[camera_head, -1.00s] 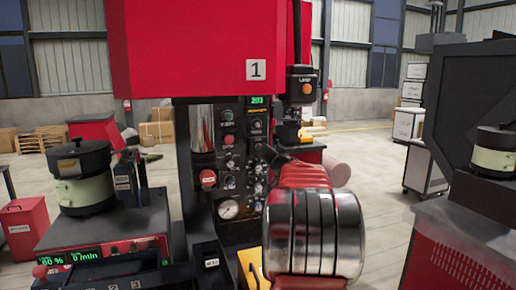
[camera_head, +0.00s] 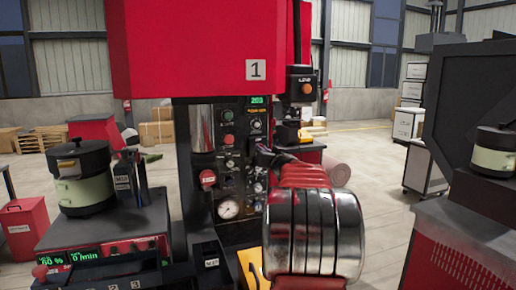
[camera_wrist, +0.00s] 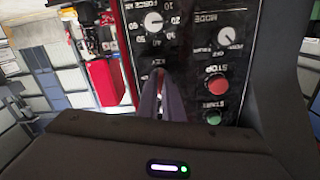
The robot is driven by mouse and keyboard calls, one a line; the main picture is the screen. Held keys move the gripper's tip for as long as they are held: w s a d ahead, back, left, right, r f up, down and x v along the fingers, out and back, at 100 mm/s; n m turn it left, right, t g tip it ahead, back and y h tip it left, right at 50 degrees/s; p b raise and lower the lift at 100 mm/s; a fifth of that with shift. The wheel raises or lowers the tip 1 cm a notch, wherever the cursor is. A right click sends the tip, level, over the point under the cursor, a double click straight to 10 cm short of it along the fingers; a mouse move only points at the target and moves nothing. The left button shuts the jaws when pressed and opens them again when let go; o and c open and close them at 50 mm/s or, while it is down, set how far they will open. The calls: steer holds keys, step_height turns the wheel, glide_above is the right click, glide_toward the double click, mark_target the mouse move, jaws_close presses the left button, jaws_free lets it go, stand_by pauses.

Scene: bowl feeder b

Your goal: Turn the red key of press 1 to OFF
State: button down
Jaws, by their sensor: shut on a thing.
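Press 1 (camera_head: 202,50) stands in front of me, a red housing with a "1" plate over a black control panel (camera_head: 240,178). My gripper (camera_head: 264,150) reaches the right side of that panel. In the wrist view the fingers of my gripper (camera_wrist: 163,82) are together at the panel, right by a label that appears to read KEY. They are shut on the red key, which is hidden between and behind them. I cannot see which way the key points.
In the wrist view, a force knob (camera_wrist: 153,22), mode knob (camera_wrist: 229,38), red stop button (camera_wrist: 218,85) and green start button (camera_wrist: 213,118) lie close to the fingers. A red emergency button (camera_head: 208,178) and gauge (camera_head: 228,208) are left of my arm. A bowl feeder (camera_head: 82,175) stands left.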

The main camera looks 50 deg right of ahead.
steer(key=shift+d+f, duration=0.1)
steer(key=shift+f, duration=0.1)
steer(key=shift+s+n, duration=0.1)
steer(key=shift+n, duration=1.7)
steer(key=c, duration=1.8)
jaws_free()
steer(key=shift+r, duration=0.15)
steer(key=shift+c, duration=0.2)
steer(key=v, duration=0.7)
